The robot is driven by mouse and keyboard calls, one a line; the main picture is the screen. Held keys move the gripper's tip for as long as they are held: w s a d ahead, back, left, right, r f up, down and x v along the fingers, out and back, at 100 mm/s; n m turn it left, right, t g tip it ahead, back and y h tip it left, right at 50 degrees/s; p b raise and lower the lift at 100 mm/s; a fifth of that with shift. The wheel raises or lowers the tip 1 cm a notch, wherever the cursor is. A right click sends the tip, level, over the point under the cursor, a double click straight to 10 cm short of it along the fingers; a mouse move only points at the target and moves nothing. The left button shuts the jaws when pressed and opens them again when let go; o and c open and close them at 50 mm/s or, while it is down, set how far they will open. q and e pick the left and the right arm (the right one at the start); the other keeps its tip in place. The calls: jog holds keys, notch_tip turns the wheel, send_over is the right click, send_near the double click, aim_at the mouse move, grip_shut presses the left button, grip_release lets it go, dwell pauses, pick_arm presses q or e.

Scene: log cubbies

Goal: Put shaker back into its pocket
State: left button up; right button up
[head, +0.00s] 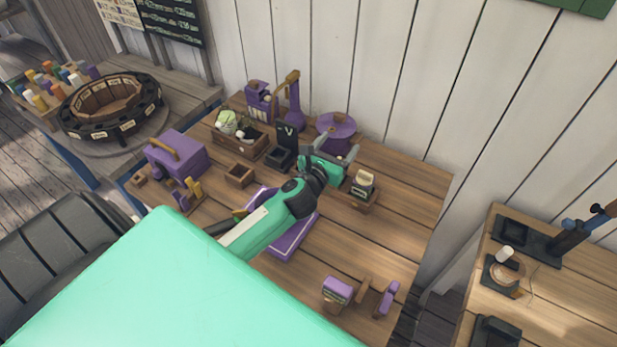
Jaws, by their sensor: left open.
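My left gripper (331,149) reaches over the middle of the wooden table, its two grey fingers spread and pointing toward the back, with nothing seen between them. No object can be surely told as the shaker. A small cream object with a dark top (363,181) sits at a wooden holder (358,199) just right of the gripper. A small white piece (246,136) lies in a wooden crate (229,146) with a pale green round thing. An open wooden box (239,175) stands left of my arm. Which of these is the pocket I cannot tell. My right gripper is not in view.
A purple round stand (336,128), a black stand marked V (287,137) and a purple machine (262,101) stand at the back. A purple toolbox (177,154) is at the left. A purple tray (296,238) lies under my arm.

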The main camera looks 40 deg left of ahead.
pick_arm(q)
jog(key=s+d+r+n+y+b, duration=0.1)
jog(key=s+b, duration=0.6)
jog(key=s, duration=0.7)
jog(key=shift+s+r+n+y+b, duration=0.35)
jog(key=shift+r+n+y, duration=0.15)
jog(key=shift+y, duration=0.4)
jog(key=shift+d+f, duration=0.1)
jog(key=shift+d, duration=0.05)
